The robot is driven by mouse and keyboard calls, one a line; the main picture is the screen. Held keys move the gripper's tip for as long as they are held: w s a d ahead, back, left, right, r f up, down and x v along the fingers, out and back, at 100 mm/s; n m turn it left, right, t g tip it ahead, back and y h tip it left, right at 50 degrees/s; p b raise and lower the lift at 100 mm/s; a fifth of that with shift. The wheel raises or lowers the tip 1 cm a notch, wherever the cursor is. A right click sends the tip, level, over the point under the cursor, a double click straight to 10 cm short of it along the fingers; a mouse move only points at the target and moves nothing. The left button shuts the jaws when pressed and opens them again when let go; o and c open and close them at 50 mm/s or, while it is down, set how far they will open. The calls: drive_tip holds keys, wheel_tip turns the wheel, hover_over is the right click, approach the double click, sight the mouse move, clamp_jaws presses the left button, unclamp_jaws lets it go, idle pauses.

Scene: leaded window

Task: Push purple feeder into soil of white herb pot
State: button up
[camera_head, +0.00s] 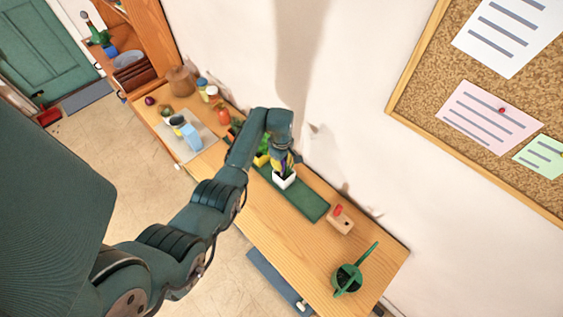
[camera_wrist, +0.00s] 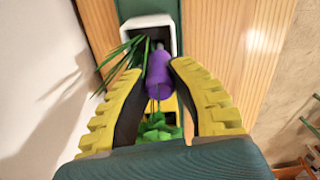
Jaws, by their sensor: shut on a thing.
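The purple feeder (camera_wrist: 158,75) is between the yellow fingers of my gripper (camera_wrist: 156,72) in the wrist view. My gripper is shut on it, with its far end at the white herb pot (camera_wrist: 175,24). I cannot tell how deep its tip reaches into the pot's dark soil. Long green herb leaves (camera_wrist: 122,60) hang over the pot's rim beside the feeder. In the head view, my gripper (camera_head: 282,163) is right above the white herb pot (camera_head: 285,180), which stands on a green mat (camera_head: 310,205).
A yellow pot (camera_head: 261,160) with a leafy green plant (camera_wrist: 158,128) stands close beside the white pot. A wooden block with a red top (camera_head: 341,218) and a green watering can (camera_head: 347,278) stand at the right. A blue carton (camera_head: 192,137) is on the left. The wall is close behind.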

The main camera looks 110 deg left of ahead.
drive_tip(key=shift+f+b, duration=1.5)
drive_tip(key=shift+f, duration=0.45)
drive_tip(key=o, duration=0.9)
drive_tip(key=shift+r, duration=0.15)
wheel_tip(320, 180, up, 12)
drive_tip(key=shift+f, duration=0.1)
